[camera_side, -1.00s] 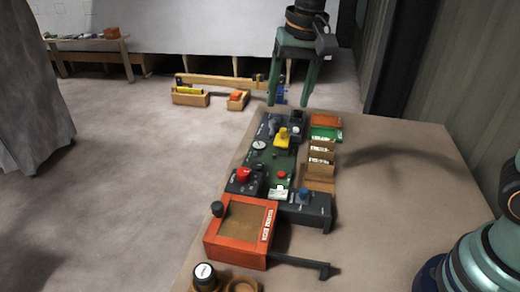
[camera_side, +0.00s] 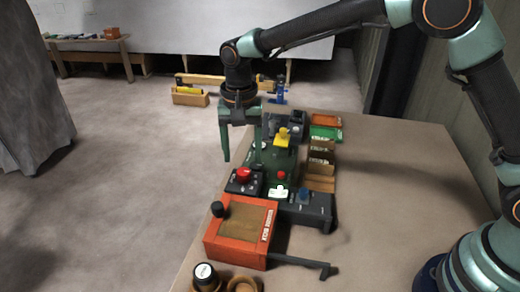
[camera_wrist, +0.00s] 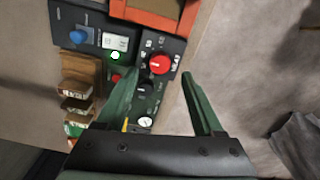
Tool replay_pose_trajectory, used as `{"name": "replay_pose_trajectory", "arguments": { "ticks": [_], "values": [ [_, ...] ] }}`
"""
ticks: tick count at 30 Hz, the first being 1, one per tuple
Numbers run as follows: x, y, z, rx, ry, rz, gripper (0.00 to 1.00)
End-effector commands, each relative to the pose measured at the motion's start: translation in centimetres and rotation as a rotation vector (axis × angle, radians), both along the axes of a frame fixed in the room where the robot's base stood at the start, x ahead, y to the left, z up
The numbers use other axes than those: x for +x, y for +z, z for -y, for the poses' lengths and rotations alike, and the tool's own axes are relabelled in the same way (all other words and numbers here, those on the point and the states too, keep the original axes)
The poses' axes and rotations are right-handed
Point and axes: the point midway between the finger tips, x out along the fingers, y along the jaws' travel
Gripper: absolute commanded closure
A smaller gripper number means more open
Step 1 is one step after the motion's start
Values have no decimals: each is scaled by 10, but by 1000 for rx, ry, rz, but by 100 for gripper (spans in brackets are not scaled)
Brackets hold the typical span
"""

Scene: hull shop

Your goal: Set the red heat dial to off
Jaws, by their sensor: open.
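The red dial (camera_side: 243,174) sits on a black box at the left edge of the control panel. In the wrist view the red dial (camera_wrist: 159,64) has a short white mark and small labels around it, too blurred to read. My gripper (camera_side: 241,158) is open and empty, pointing down above the panel's left side, just behind the dial in the side view. In the wrist view my gripper (camera_wrist: 159,75) has its fingertips apart, one to each side of the dial in the picture. I see no contact with the dial.
A smaller red button (camera_side: 281,174) is on the green panel, with a blue knob (camera_side: 303,194) on a dark box nearby. A yellow control (camera_side: 283,133) stands behind. An orange box (camera_side: 212,240) is in front. Wooden card holders (camera_side: 321,170) line the right; the table farther right is clear.

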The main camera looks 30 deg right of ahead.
Motion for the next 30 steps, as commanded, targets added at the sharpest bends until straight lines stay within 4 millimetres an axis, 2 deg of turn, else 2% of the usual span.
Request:
{"name": "replay_pose_trajectory", "arguments": {
  "ticks": [3,9,21,23,24,26,27,30],
  "values": [
    [-1,-22,0,-2,0,-4,31],
    [0,-43,0,0,0,-1,31],
    [0,-50,0,1,1,1,31],
    [0,-50,0,1,1,1,54],
    [0,-50,0,1,1,1,69],
    [0,-50,0,1,1,1,92],
    [0,-49,0,1,1,1,100],
    [0,-49,0,1,1,1,100]
  ]
}}
